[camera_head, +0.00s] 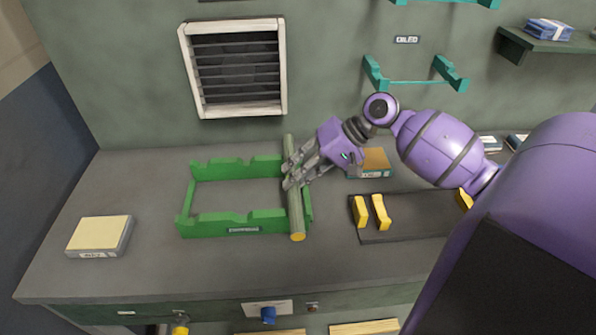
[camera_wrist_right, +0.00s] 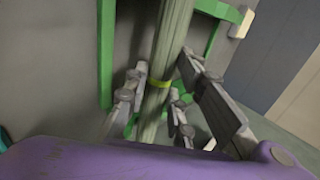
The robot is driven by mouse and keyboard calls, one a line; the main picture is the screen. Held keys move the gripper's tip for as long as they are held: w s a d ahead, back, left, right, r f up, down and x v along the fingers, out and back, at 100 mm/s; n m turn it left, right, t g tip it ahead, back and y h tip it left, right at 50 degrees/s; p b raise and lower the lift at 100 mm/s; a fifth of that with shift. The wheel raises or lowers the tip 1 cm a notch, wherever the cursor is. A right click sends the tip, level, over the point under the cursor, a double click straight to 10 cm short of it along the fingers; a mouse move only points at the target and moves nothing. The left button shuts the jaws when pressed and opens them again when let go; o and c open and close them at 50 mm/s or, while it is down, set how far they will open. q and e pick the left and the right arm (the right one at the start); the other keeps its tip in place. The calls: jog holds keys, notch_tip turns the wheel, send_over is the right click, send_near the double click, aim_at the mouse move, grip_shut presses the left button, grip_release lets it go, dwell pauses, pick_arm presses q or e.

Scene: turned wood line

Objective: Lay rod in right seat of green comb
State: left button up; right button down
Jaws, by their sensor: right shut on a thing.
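The green comb (camera_head: 214,228) stands on the grey bench, an open frame with notched front and back bars. The rod (camera_head: 295,213) is a greenish round bar with a yellowish end, lying front to back over the comb's right side. My right gripper (camera_head: 290,176) is shut on the rod near its back half. In the right wrist view the rod (camera_wrist_right: 172,40) runs between the fingers (camera_wrist_right: 163,98), with a yellow-green band at the grip. Whether the rod touches the comb's right seat I cannot tell. My left gripper is not in view.
A dark mat (camera_head: 400,222) with yellow pieces (camera_head: 381,212) lies to the right. A box (camera_head: 374,162) stands behind it, close to my right gripper. Another box (camera_head: 99,236) sits at the left. A louvred vent (camera_head: 283,70) and teal brackets (camera_head: 373,75) are on the wall.

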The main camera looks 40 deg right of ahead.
jog(key=c, duration=1.4)
grip_release()
jog(key=v, duration=1.2)
jog(key=shift+s, duration=0.1)
